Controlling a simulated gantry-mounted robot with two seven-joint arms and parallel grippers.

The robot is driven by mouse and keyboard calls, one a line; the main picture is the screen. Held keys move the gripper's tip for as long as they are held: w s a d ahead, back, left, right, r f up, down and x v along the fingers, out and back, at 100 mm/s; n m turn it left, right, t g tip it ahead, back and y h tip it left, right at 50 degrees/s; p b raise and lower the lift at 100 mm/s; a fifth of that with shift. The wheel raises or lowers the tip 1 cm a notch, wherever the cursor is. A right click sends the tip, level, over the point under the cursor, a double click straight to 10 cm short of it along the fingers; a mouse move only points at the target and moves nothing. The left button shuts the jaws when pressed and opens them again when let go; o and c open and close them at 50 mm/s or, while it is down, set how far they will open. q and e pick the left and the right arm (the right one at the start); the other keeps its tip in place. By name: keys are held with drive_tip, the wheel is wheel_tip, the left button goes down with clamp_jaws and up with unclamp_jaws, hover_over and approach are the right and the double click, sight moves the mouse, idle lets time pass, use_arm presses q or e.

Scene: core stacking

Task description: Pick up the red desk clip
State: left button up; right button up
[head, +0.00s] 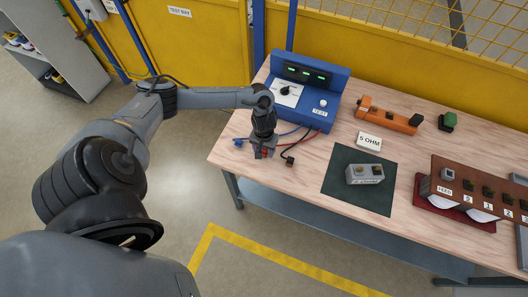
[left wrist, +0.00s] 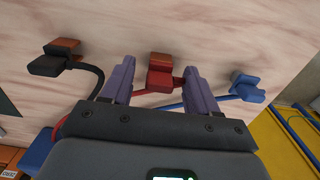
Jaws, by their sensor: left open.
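The red desk clip (left wrist: 160,74) lies on the wooden table, with a red cable running from it. In the left wrist view it sits between the two purple-grey fingers of my left gripper (left wrist: 157,85), with a gap on each side. The fingers are open and hold nothing. In the head view my left gripper (head: 264,150) points down over the table's left part, and the red clip is mostly hidden by it. My right gripper is not in view.
A black clip (head: 289,161) and a blue clip (head: 238,142) lie close on either side. The blue test box (head: 312,92) stands behind. A green mat (head: 345,195) with a grey block (head: 365,174) lies to the right, beside an orange device (head: 387,115).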

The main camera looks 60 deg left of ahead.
use_arm(q)
drive_tip(key=shift+f, duration=0.65)
clamp_jaws()
drive_tip(key=shift+r, duration=0.1)
